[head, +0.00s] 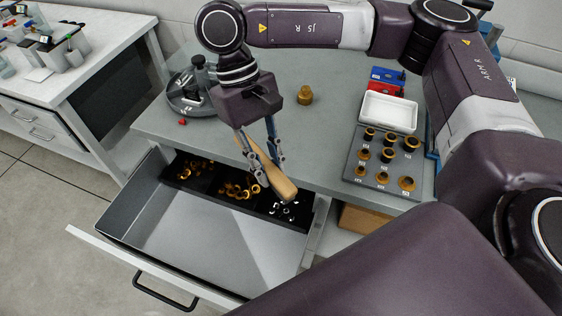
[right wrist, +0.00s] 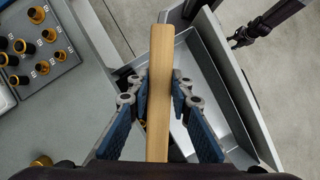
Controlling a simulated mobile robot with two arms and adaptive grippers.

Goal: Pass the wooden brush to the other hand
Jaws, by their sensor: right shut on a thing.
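The wooden brush (head: 277,184) is a long, pale wooden bar in my right gripper (head: 267,170), held tilted above the open drawer. In the right wrist view the brush (right wrist: 160,60) runs lengthwise between the two blue-padded fingers of my right gripper (right wrist: 158,90), which are shut on it. No bristles can be made out. My left gripper (right wrist: 243,36) shows small and dark at the upper right of the right wrist view, beyond the drawer and apart from the brush. Its jaw opening is too small to judge. It is not in the head view.
The open drawer (head: 130,222) has black trays of brass parts at its back and an empty front. On the bench (head: 330,135) stand a brass piece (head: 305,95), a grey holder plate (head: 352,180) with several fittings, a white tray (head: 388,112) and a round stand (head: 190,98).

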